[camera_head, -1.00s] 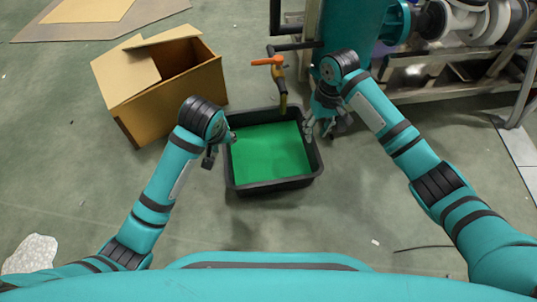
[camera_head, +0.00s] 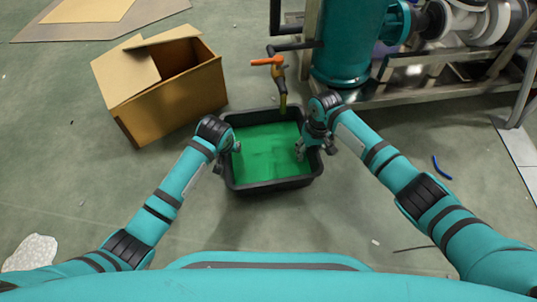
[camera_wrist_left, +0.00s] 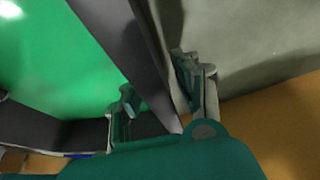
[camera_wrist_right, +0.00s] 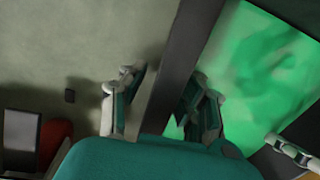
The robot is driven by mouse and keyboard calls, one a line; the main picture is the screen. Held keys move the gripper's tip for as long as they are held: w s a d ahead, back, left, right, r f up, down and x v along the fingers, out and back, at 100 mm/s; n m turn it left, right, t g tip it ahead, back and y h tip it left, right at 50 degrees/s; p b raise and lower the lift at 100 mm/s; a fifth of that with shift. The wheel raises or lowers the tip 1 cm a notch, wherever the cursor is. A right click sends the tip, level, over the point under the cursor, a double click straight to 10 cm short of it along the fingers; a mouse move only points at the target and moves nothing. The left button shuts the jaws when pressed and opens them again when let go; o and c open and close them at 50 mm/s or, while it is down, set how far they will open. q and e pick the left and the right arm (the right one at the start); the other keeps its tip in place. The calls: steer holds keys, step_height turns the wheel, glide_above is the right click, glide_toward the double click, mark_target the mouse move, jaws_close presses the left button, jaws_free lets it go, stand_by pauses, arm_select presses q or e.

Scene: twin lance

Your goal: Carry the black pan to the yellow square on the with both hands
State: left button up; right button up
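The black pan (camera_head: 268,186) stands on the floor in front of me, with green liquid in it. My left gripper (camera_head: 233,147) is at the pan's left wall. In the left wrist view its fingers (camera_wrist_left: 158,98) are apart, one on each side of the rim (camera_wrist_left: 140,60). My right gripper (camera_head: 304,148) is at the right wall. In the right wrist view its fingers (camera_wrist_right: 162,92) are also apart, with the pan wall (camera_wrist_right: 183,55) between them. No clear yellow square shows.
An open cardboard box (camera_head: 165,85) stands behind left of the pan. A pipe with an orange handle (camera_head: 268,61) reaches the pan's back edge. A teal tank (camera_head: 347,40) stands behind right. Flat tan sheets (camera_head: 90,12) lie far left. The floor in front is clear.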

arm_select(q)
steer(key=shift+c, duration=0.3)
arm_select(e)
steer(key=shift+c, duration=0.3)
arm_select(q)
jaws_close()
arm_select(e)
jaws_close()
